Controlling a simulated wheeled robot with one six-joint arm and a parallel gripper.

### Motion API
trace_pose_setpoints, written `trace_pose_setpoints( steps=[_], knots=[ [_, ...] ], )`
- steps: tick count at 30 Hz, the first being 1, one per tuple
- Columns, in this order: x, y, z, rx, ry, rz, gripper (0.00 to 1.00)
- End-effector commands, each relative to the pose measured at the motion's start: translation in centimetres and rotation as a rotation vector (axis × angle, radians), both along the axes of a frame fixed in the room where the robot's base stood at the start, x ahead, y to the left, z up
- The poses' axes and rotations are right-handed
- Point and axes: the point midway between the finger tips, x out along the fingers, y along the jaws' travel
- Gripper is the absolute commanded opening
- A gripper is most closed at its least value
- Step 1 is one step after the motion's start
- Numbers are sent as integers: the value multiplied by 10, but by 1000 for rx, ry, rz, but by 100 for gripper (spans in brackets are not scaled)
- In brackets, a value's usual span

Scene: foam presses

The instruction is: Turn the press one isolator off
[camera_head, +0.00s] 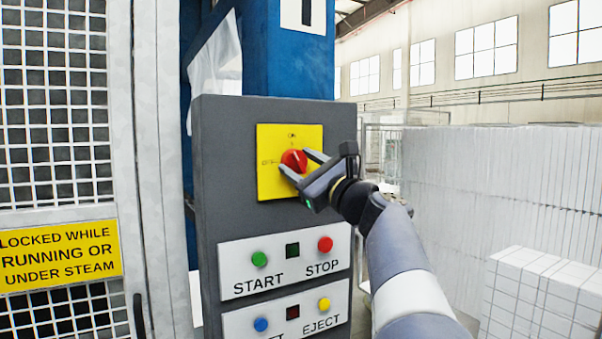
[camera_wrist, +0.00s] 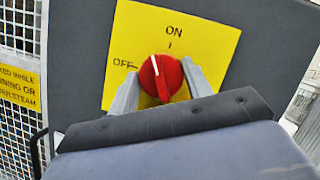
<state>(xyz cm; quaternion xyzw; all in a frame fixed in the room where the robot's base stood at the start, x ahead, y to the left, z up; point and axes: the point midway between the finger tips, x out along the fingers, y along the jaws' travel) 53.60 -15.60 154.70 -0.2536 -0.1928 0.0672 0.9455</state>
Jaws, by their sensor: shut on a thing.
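The isolator is a red rotary knob (camera_head: 293,160) on a yellow plate (camera_head: 268,187), high on a dark grey panel. In the wrist view the red knob (camera_wrist: 160,78) has a white line pointing up and slightly left. It lies between the ON mark at the top and the OFF mark at the left, closer to ON. My gripper (camera_head: 297,161) is shut on the knob, one finger on each side.
Below are a START/STOP plate (camera_head: 285,284) with green and red buttons and a second plate (camera_head: 288,323) with blue and yellow buttons. A mesh door (camera_head: 55,160) with a yellow warning sign (camera_head: 58,257) stands left. White foam blocks (camera_head: 510,190) stand right.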

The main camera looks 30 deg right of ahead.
Motion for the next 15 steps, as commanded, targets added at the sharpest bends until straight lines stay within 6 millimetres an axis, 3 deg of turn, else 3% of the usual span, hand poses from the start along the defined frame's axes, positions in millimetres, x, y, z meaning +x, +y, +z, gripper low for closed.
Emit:
trace_pose_setpoints(
  steps=[15],
  knots=[
    [0,-2,2,-493,-16,-1,24]
  ],
)
